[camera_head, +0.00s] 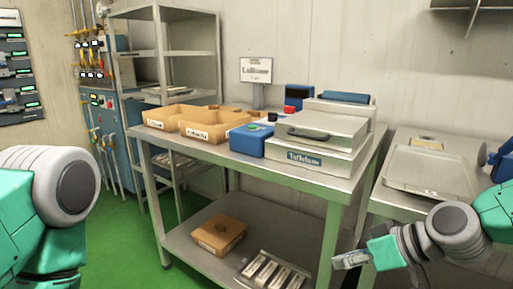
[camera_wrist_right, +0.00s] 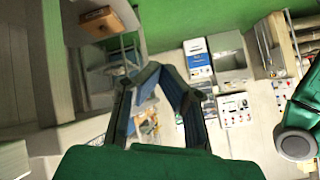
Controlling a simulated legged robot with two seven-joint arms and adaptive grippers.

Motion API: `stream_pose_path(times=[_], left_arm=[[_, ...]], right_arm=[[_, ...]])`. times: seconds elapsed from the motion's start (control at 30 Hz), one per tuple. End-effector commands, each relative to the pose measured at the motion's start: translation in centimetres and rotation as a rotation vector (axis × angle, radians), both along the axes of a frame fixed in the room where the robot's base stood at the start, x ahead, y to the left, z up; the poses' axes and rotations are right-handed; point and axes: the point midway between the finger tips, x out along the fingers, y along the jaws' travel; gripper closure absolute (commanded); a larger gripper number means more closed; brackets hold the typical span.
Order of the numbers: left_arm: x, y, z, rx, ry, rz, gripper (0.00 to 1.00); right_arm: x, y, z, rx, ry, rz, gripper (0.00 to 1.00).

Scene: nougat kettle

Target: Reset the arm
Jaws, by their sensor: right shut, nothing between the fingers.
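My right arm comes in from the right edge of the head view, in front of the right-hand table. Its gripper (camera_head: 350,261) points left, low beside the right leg of the middle table, and is apart from the items on the tabletop. In the right wrist view the two dark fingers (camera_wrist_right: 158,72) come together at their tips with nothing between them, so it is shut and empty. Of my left arm, only a grey and green part shows at the left edge of the head view; its gripper is out of the picture.
The metal table (camera_head: 338,190) holds cardboard trays (camera_head: 205,133), a blue box (camera_head: 249,141) and a white-grey machine (camera_head: 318,143). Its lower shelf holds a cardboard box (camera_head: 218,234). A metal tray (camera_head: 425,175) lies on the right table. Green floor (camera_head: 120,240) is clear at left.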

Motion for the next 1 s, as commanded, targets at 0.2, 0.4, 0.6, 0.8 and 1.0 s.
stream_pose_path(times=[0.2,0.4,0.6,0.8,1.0], left_arm=[[0.0,0.0,2.0,0.000,0.000,0.000,0.60],[0.0,0.0,3.5,0.000,0.000,0.000,0.60],[0.0,0.0,4.2,0.000,0.000,0.000,0.60],[0.0,0.0,4.3,0.000,0.000,0.000,0.60],[0.0,0.0,4.2,0.000,0.000,0.000,0.60]], right_arm=[[-10.4,-1.2,-13.7,-0.199,0.355,-0.172,1.00],[-21.2,-6.4,-20.6,-0.434,0.544,-0.348,1.00],[-26.5,-10.4,-22.1,-0.577,0.579,-0.446,1.00],[-27.4,-11.3,-22.3,-0.601,0.578,-0.470,1.00],[-27.3,-11.2,-22.3,-0.601,0.577,-0.468,1.00]])
